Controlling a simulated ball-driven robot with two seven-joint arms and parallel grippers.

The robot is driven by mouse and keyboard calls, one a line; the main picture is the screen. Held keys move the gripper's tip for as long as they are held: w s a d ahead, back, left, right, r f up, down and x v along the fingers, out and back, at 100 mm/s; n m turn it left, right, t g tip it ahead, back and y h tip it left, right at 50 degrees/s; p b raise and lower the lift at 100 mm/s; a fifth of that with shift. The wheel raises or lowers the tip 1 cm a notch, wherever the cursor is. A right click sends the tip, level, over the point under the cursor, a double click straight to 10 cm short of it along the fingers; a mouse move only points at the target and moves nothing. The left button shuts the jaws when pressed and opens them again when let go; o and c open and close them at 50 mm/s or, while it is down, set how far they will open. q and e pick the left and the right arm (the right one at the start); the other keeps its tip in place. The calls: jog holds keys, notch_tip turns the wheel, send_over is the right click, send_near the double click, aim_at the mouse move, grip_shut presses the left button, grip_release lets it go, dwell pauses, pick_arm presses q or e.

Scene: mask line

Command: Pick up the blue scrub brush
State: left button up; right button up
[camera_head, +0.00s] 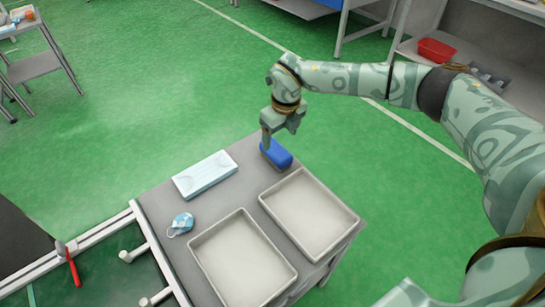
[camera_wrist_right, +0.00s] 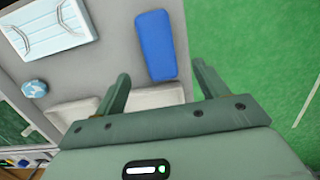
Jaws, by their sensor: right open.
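The blue scrub brush (camera_head: 276,154) lies on the grey table (camera_head: 236,153) near its far right edge. In the right wrist view the brush (camera_wrist_right: 156,45) shows as a blue block beyond the fingers, lengthwise between their lines. My right gripper (camera_head: 267,139) is just above and beside the brush in the head view. In the right wrist view my right gripper (camera_wrist_right: 160,88) has its two fingers spread wide, with nothing between them. My left gripper is not in view.
Two pale trays (camera_head: 243,260) (camera_head: 309,213) fill the table's near side. A red-handled tool (camera_head: 72,268) lies at lower left. Green floor surrounds the table.

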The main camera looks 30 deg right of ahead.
aim_at(276, 149)
jog(key=f, duration=0.2)
jog(key=f+b, duration=0.1)
jog(key=shift+w+f, duration=0.15)
jog(key=shift+w, duration=0.1)
jog(key=f+b, duration=0.1)
jog(key=f, duration=0.1)
jog(key=w+f+b, duration=0.1)
jog(key=f+b, duration=0.1)
jog(key=f, duration=0.1)
jog(key=shift+w+a, duration=0.15)
jog(key=shift+b, duration=0.3)
jog(key=shift+r, duration=0.2)
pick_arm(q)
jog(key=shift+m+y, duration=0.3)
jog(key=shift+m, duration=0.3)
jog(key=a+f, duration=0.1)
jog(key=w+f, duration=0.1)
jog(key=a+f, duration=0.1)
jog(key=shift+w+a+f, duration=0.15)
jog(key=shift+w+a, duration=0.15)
pick_arm(e)
jog(key=c, duration=1.2)
jog(key=shift+o, duration=0.2)
